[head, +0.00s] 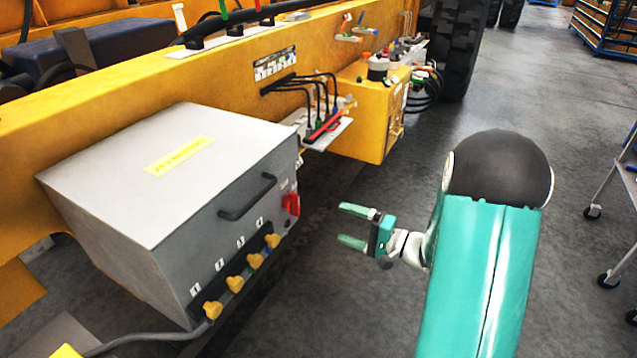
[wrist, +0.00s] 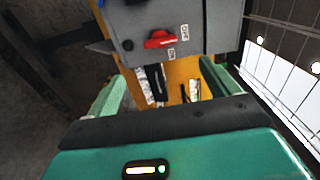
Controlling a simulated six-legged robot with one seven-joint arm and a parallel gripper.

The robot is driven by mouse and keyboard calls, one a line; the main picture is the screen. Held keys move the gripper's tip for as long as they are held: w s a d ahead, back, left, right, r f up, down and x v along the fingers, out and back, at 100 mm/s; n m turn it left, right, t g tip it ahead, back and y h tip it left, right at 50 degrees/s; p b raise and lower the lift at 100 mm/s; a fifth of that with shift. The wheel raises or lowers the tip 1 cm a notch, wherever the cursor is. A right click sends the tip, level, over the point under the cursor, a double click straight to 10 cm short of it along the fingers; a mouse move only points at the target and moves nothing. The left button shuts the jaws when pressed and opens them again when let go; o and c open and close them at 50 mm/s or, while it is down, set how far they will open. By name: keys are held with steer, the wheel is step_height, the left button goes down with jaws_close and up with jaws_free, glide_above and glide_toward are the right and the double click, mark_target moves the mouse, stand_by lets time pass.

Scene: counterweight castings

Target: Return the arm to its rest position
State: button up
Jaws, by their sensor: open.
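My gripper (head: 347,226) is open and empty in the head view, its two teal fingers pointing left. It is in the air to the right of a grey box (head: 170,190), apart from it. The box has a black handle (head: 247,198), a red switch (head: 291,204) and several yellow knobs on its front. My teal arm with a black joint fills the lower right. In the wrist view the open fingers (wrist: 160,88) frame the red switch (wrist: 160,39) and a yellow surface behind, with nothing between them.
A yellow machine frame (head: 130,55) runs along the left, with a yellow box (head: 372,118) and black cables (head: 305,88) on it. A black tyre (head: 458,50) stands behind. A wheeled cart (head: 612,190) is at the right edge. Grey floor (head: 540,105) is clear between.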

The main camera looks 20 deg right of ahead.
steer(key=shift+a, duration=0.1)
steer(key=s+a+r+n+g+h, duration=0.1)
steer(key=s+a+r+n+g, duration=0.2)
steer(key=s+a+g, duration=0.3)
steer(key=s+a+r+n+g+h, duration=0.1)
steer(key=s+a+r+n+g, duration=0.25)
steer(key=s+a, duration=0.35)
steer(key=s+d+r+n+t+h, duration=0.2)
steer(key=s+d+r+h, duration=0.1)
steer(key=s+r+h, duration=0.4)
steer(key=s+h, duration=0.2)
steer(key=h, duration=0.1)
steer(key=shift+s+d+h, duration=0.2)
steer(key=shift+d+h, duration=0.1)
steer(key=shift+h, duration=0.1)
